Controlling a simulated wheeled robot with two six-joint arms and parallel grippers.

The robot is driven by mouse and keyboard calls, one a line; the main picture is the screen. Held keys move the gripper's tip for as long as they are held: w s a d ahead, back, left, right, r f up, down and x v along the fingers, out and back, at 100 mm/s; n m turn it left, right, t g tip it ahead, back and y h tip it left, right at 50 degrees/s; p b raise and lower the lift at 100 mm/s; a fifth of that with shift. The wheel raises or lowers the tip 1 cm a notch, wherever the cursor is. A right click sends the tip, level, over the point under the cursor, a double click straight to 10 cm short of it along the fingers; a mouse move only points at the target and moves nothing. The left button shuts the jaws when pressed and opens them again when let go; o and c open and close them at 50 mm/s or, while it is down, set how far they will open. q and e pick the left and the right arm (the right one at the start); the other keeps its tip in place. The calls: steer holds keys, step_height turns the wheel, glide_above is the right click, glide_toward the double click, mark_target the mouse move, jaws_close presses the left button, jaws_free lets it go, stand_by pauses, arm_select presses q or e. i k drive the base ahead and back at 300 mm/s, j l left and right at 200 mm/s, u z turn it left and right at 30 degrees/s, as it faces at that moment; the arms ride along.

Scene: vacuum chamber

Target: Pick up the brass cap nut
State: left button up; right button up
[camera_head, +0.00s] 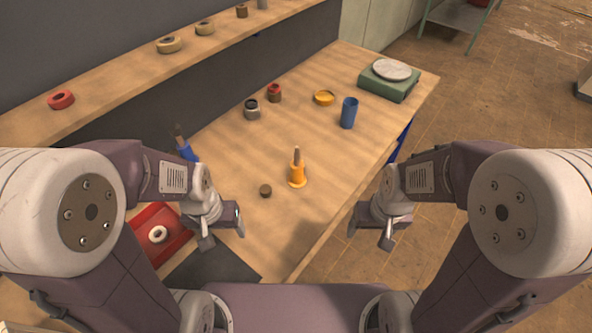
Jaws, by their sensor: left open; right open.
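A small, dark brass-brown piece (265,190) sits on the wooden workbench, left of the orange holder; it looks like the brass cap nut, but it is too small to be certain. My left gripper (223,236) is open and empty, a short way left of and nearer than this piece, not touching it.
An orange holder (297,175) with an upright brown-tipped tool stands close right of the piece. A blue cup (348,113), yellow ring (323,97) and green scale (388,86) stand farther back. A red tray (165,251) and dark mat (212,265) lie nearer left.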

mark_target(265, 190)
steer(key=i+l+u, duration=0.1)
steer(key=u, duration=0.3)
steer(key=l+u, duration=0.55)
steer(key=u, duration=0.3)
steer(key=l+u, duration=0.25)
steer(key=u, duration=0.15)
